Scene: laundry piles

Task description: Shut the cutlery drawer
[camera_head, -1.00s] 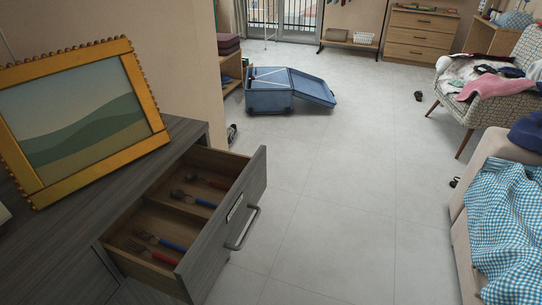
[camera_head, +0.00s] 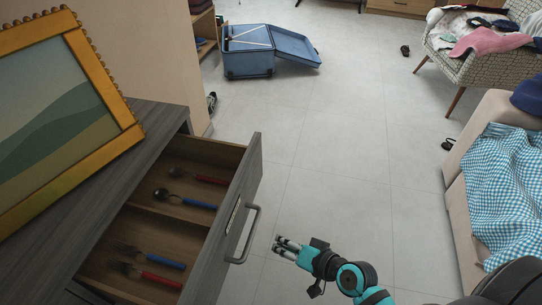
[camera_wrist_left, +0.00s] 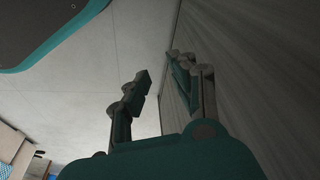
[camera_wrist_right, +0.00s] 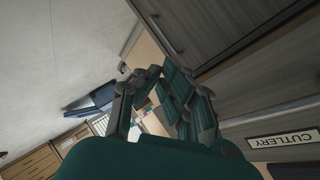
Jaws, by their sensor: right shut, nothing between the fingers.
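The cutlery drawer (camera_head: 246,185) stands pulled out of the grey cabinet (camera_head: 150,118) in the head view. Its front has a metal bar handle (camera_head: 254,232). Its label reading CUTLERY (camera_wrist_right: 289,138) shows in the right wrist view. Spoons (camera_head: 182,200) and forks (camera_head: 152,258) with red and blue handles lie in its compartments. My right gripper (camera_head: 279,243) is shut and empty, in front of the drawer, just right of the handle and apart from it. My left gripper (camera_wrist_left: 158,66) shows only in the left wrist view, its fingers apart and empty beside a grey wood-grain surface.
A gold picture frame (camera_head: 88,60) stands on the cabinet top. A blue open container (camera_head: 250,62) sits on the floor farther back. A sofa with a checked cloth (camera_head: 505,190) and a clothes-laden armchair (camera_head: 482,68) stand at right.

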